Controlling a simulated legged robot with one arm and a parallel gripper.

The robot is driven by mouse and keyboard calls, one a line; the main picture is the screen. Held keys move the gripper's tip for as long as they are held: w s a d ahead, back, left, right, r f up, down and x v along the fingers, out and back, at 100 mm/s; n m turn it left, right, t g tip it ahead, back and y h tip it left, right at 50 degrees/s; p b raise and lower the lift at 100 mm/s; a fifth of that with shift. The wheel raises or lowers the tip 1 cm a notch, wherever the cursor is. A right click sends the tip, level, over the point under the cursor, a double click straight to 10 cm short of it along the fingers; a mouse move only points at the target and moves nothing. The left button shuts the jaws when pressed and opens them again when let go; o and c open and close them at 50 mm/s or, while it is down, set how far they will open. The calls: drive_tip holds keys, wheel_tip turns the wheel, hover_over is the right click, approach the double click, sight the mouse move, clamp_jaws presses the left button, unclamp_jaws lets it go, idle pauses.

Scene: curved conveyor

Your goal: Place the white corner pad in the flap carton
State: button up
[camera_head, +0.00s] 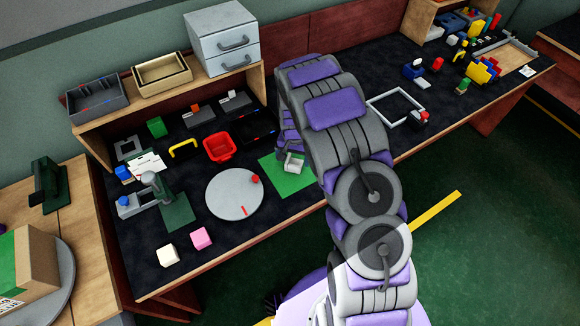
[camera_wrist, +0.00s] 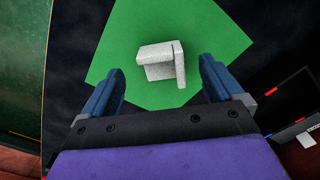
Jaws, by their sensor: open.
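The white corner pad (camera_wrist: 162,62) is an L-shaped, speckled block on a green mat (camera_wrist: 215,40) in the wrist view. In the head view the pad (camera_head: 294,163) is partly hidden by my arm. My gripper (camera_wrist: 161,70) is open and empty, with its two blue fingers on either side of the pad and apart from it. A brown carton with a green side (camera_head: 38,262) sits at the left edge of the head view, cut off by the frame. It looks like the flap carton; its flaps cannot be made out.
A grey round plate (camera_head: 234,196) with a red piece lies left of the mat.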

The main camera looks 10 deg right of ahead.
sight(293, 163)
drive_tip(key=shift+w+d+f, duration=0.1)
drive_tip(key=shift+d+f, duration=0.35)
drive_tip(key=shift+d, duration=0.2)
drive_tip(key=f, duration=0.1)
drive_tip(key=f+b, duration=0.1)
drive_tip(key=f, duration=0.1)
drive_tip(key=a+f, duration=0.1)
drive_tip(key=shift+w+f+b, duration=0.25)
drive_tip(key=shift+w+b, duration=0.15)
drive_tip(key=shift+a, duration=0.25)
drive_tip(key=shift+d, duration=0.6)
drive_tip(key=c, duration=0.5)
drive_tip(key=shift+a, duration=0.35)
drive_tip(key=c, duration=0.7)
